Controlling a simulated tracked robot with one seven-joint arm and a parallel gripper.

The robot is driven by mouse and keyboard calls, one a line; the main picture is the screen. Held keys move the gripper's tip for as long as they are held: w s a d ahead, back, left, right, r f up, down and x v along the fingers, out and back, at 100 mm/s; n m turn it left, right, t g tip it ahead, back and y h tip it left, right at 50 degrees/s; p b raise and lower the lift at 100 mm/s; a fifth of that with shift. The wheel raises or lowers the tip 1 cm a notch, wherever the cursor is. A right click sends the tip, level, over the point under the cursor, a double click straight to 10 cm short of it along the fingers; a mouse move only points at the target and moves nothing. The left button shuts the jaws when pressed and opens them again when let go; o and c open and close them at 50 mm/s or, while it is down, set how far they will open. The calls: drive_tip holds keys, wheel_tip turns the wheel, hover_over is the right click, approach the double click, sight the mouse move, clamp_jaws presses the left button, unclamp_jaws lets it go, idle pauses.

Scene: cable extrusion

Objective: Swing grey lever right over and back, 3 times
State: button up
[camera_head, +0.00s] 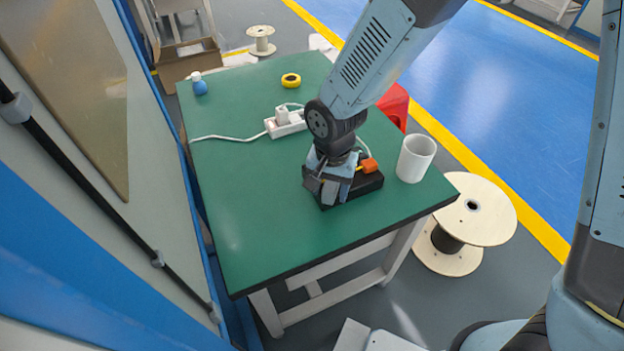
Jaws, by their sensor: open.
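A low black box (368,187) lies on the green table, right of the middle. An orange part (368,166) shows at its right side, close to my gripper. My gripper (328,190) points down over the left part of the black box. Its jaws are open. I cannot pick out the grey lever for certain; my gripper and wrist cover the left and middle of the box. I cannot tell whether the fingers touch anything there.
A white cup (416,158) stands just right of the box. A white power strip (285,123) with a cable lies behind my wrist. Yellow tape (291,80) and a blue bottle (199,84) stand farther back. The table's (250,230) front left is clear.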

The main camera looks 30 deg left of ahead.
wheel_tip(320, 180, up, 14)
drive_tip(key=shift+f, duration=0.15)
idle(0.5)
idle(0.3)
drive_tip(key=w+d+r+t, duration=0.1)
drive_tip(key=w+d+r, duration=0.25)
drive_tip(key=d, duration=0.35)
drive_tip(key=w+d+r+m+t+y, duration=0.1)
drive_tip(key=w+d+r, duration=0.25)
drive_tip(key=d, duration=0.35)
drive_tip(key=w+d+r, duration=0.2)
drive_tip(key=d+r, duration=0.3)
drive_tip(key=d, duration=0.2)
drive_tip(key=s+d+r+t, duration=0.1)
drive_tip(key=s+d+r, duration=0.2)
drive_tip(key=d, duration=0.7)
drive_tip(key=s+d+r+m+t+h, duration=0.1)
drive_tip(key=s+d+r+t, duration=0.1)
drive_tip(key=d, duration=0.8)
drive_tip(key=shift+s+r+t, duration=0.3)
drive_tip(key=shift+s+r, duration=0.15)
drive_tip(key=shift+s, duration=0.75)
drive_tip(key=shift+a, duration=0.15)
